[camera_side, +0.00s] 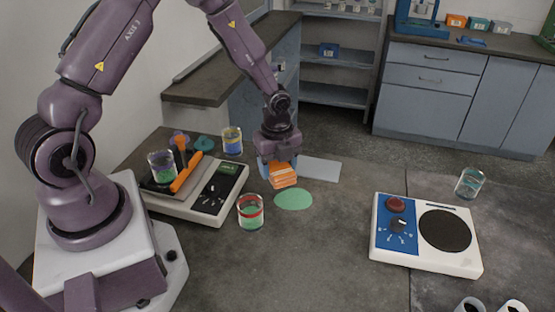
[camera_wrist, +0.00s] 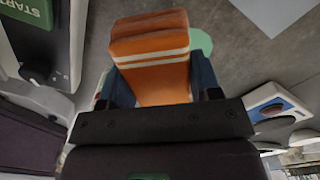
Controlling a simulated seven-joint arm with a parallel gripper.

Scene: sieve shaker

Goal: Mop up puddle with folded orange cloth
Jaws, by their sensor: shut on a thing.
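The folded orange cloth (camera_side: 284,177) with pale stripes is held between the blue fingertips of my gripper (camera_side: 276,170). In the wrist view the cloth (camera_wrist: 152,65) fills the space between the fingers. The green puddle (camera_side: 293,199) lies on the grey table just below and to the right of the cloth in the side view. In the wrist view a part of the puddle (camera_wrist: 201,42) shows beyond the cloth's right edge, and the rest is hidden. Whether the cloth touches the table or the puddle I cannot tell.
A beaker with green liquid and a red band (camera_side: 251,212) stands close left of the puddle. A scale (camera_side: 205,200) with a beaker (camera_side: 162,167) and an orange-handled tool (camera_side: 186,173) is further left. A grey sheet (camera_side: 320,169) lies behind. A hotplate (camera_side: 425,262) stands right; the front middle is clear.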

